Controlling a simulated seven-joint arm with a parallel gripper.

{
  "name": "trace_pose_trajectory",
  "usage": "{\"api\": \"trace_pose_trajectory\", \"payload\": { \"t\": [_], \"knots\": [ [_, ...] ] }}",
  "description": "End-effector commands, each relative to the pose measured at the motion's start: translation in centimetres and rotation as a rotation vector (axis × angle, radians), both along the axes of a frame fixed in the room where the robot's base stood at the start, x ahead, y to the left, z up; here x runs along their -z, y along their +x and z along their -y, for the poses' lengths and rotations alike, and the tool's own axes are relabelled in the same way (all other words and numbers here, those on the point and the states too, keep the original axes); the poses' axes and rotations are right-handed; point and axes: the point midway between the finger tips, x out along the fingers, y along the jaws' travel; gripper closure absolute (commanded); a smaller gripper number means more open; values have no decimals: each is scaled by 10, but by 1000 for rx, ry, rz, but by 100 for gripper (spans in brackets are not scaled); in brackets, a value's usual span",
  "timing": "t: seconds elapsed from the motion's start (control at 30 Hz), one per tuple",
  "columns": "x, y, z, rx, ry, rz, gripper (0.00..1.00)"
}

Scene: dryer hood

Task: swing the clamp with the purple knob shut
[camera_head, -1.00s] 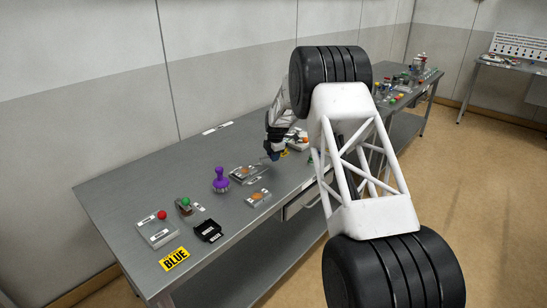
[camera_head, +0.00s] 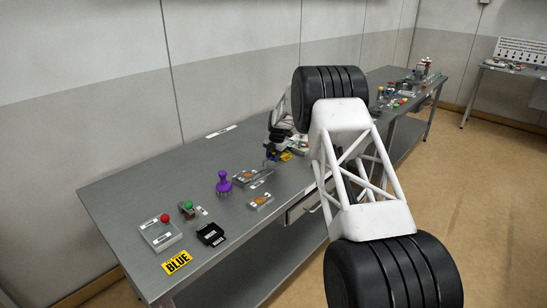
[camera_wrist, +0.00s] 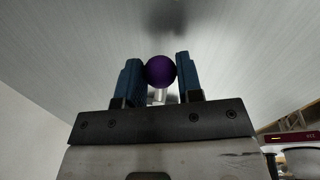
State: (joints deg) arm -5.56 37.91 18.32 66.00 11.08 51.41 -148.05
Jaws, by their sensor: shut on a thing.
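The purple round knob (camera_wrist: 160,72) sits between the two blue fingers of my gripper (camera_wrist: 158,82) in the wrist view. The gripper is shut on it. A short pale metal stem (camera_wrist: 160,95) shows just below the knob. The rest of the clamp is hidden in the wrist view. In the head view my gripper (camera_head: 270,155) is small, low over the middle of the grey bench, and the held knob cannot be made out there.
On the grey bench (camera_head: 140,185), a separate purple-topped object (camera_head: 223,183) stands left of my gripper.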

Motion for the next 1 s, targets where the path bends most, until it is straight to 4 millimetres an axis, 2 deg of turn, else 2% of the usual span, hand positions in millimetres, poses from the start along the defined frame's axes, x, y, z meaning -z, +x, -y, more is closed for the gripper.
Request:
{"api": "trace_pose_trajectory", "payload": {
  "t": [0.27, 0.3, 0.43, 0.77, 1.0],
  "knots": [
    [1, 0, -1, -1, 0, -1, 100],
    [1, 0, -1, -1, 0, -1, 62],
    [1, 0, -1, 0, 0, 0, 42],
    [-1, 0, 0, 1, 0, 1, 42],
    [-15, -1, 2, 1, 0, 2, 42]
  ]
}}
